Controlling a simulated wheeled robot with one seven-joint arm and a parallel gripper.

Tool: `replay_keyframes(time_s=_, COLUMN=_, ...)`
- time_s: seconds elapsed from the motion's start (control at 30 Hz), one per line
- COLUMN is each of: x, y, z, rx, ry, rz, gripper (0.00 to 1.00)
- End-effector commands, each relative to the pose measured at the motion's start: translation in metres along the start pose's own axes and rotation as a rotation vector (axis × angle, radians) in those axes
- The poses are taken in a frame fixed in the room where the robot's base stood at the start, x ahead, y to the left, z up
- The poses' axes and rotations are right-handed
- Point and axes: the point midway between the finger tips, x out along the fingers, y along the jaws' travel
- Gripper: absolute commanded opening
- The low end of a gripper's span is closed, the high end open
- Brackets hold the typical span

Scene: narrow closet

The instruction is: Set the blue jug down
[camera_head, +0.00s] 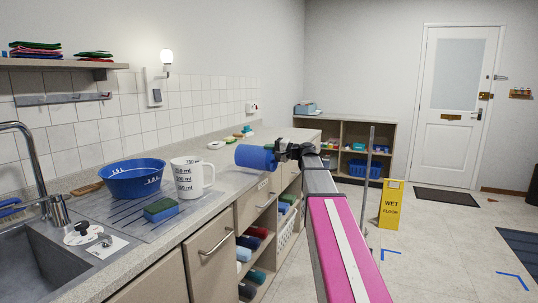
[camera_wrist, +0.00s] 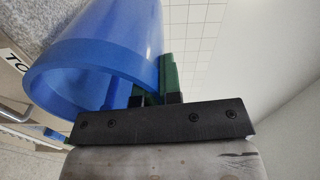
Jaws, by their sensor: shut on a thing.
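The blue jug (camera_head: 252,157) is in my gripper (camera_head: 283,151), tipped on its side, at the front edge of the worktop (camera_head: 222,150). In the head view I cannot tell whether it touches the worktop. In the wrist view the blue jug (camera_wrist: 125,45) fills the upper left, with a thick round rim towards the camera. The green fingers of my gripper (camera_wrist: 160,88) are shut at its right side; the exact grip is partly hidden by the jug and the dark finger mount.
A white measuring jug (camera_head: 187,178), a blue bowl (camera_head: 133,178) and a sponge (camera_head: 161,208) stand on the drainer left of the jug. Small items (camera_head: 240,133) lie behind it. Open shelves (camera_head: 262,238) are below. A yellow wet-floor sign (camera_head: 391,205) stands on the floor.

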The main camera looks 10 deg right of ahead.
Motion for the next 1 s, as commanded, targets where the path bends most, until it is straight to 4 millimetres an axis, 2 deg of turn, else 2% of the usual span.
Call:
replay_keyframes(time_s=0.17, x=0.0, y=0.02, z=0.003, rx=0.001, ry=0.0, rz=-0.001, gripper=0.0)
replay_keyframes(time_s=0.6, x=0.0, y=0.025, z=0.003, rx=0.0, ry=0.0, rz=-0.001, gripper=0.0)
replay_keyframes(time_s=0.7, x=0.0, y=0.024, z=0.003, rx=-0.001, ry=0.0, rz=0.0, gripper=0.31)
replay_keyframes(time_s=1.0, x=0.0, y=0.023, z=0.003, rx=-0.001, ry=0.0, rz=0.0, gripper=0.31)
